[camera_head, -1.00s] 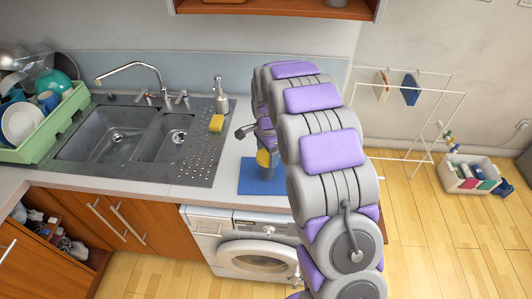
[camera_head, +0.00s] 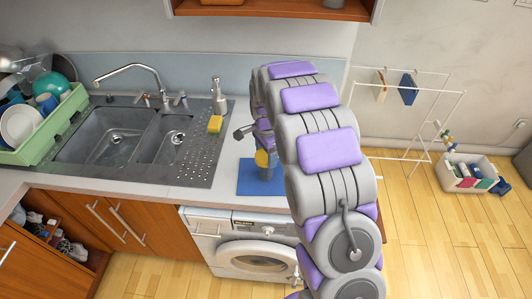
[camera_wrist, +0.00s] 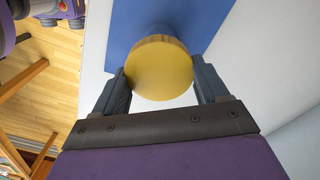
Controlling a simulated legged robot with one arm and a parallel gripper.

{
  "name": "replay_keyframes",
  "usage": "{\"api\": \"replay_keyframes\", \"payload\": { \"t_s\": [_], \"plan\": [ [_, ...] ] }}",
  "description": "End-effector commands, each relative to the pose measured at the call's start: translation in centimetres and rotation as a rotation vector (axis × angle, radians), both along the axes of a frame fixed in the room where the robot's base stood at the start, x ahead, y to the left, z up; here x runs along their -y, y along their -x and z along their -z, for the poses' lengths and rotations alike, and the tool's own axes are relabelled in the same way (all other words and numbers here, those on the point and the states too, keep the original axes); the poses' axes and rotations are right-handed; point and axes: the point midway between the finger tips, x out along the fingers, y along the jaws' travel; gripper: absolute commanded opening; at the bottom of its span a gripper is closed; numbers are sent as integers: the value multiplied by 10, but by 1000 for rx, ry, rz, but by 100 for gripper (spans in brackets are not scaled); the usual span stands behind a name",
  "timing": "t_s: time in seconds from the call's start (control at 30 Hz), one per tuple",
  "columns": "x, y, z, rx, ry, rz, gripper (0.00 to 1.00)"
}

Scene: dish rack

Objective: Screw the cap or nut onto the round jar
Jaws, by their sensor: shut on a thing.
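A yellow round cap (camera_wrist: 160,70) shows between the two dark fingers of my gripper (camera_wrist: 160,84) in the wrist view, with a finger against each side. In the head view the yellow cap (camera_head: 262,158) is small and partly hidden by my arm. A greyish round jar (camera_head: 265,174) stands below it on the blue mat (camera_head: 248,182). The cap is at the top of the jar; I cannot tell whether its thread is engaged. In the wrist view the cap covers the jar from above, over the blue mat (camera_wrist: 120,35).
The sink (camera_head: 105,135) is to the left, with a yellow sponge (camera_head: 215,124) and a soap dispenser (camera_head: 219,96) by it. A green dish rack (camera_head: 45,135) stands at the far left. A washing machine (camera_head: 225,225) is under the counter. A drying rack (camera_head: 410,140) stands at the right.

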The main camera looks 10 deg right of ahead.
Motion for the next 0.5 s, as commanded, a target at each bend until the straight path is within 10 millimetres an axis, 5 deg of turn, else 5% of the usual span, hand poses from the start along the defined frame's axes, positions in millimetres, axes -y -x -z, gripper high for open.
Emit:
{"api": "replay_keyframes", "payload": {
  "t_s": [0.5],
  "plan": [
    [0,0,9,0,0,0,37]
  ]
}}
